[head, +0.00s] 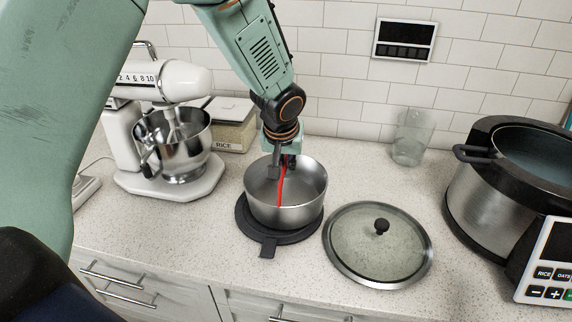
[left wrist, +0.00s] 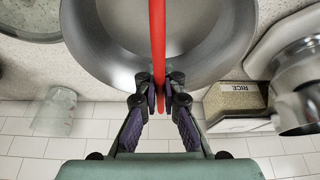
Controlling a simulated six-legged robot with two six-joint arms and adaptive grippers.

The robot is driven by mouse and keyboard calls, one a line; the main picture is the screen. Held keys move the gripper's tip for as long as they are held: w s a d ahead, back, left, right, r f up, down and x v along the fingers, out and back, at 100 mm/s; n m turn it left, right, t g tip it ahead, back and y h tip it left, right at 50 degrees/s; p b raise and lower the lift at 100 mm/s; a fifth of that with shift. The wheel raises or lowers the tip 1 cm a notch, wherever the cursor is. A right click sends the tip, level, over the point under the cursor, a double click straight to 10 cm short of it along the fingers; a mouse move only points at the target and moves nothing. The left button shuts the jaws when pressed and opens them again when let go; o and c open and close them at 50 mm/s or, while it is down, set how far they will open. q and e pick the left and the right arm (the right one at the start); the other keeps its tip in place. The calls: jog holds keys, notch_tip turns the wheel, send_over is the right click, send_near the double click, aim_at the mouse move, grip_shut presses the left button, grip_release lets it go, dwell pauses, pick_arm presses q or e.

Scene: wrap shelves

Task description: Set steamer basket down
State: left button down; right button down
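The steamer basket (head: 290,214) is a round silver metal bowl with a red handle (head: 281,187) across its middle. It is upright over a black round trivet (head: 268,249) on the counter; whether it rests fully on the trivet or hangs just above is hard to tell. My left gripper (head: 282,167) reaches down into the bowl from above, its fingers closed on the red handle. In the left wrist view, the handle (left wrist: 157,40) runs between the two fingertips (left wrist: 160,92), with the bowl (left wrist: 208,50) around it. My right gripper is not in view.
A glass lid (head: 375,252) lies just right of the trivet. A large cooker (head: 490,205) stands at the right, and a drinking glass (head: 411,140) near the wall. A stand mixer (head: 160,185) and a rice box (head: 232,133) are at the left. Front counter space is narrow.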

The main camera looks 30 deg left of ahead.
pick_arm(q)
jog(key=shift+w+a, duration=0.2)
jog(key=shift+a, duration=0.1)
jog(key=c, duration=2)
grip_release()
jog(key=shift+a+f, duration=0.15)
jog(key=o, duration=0.5)
jog(key=shift+s+d+r, duration=0.25)
jog(key=shift+d+r, duration=0.05)
jog(key=shift+d, duration=0.35)
jog(key=v, duration=0.6)
jog(key=p+v, duration=0.1)
jog(key=v, duration=0.3)
jog(key=shift+a, duration=0.4)
jog(key=shift+s+r, duration=0.15)
jog(key=shift+r, duration=0.45)
jog(key=shift+s+d+r, duration=0.15)
jog(key=shift+d+r, duration=0.1)
jog(key=shift+d, duration=0.05)
jog(key=shift+a, duration=0.1)
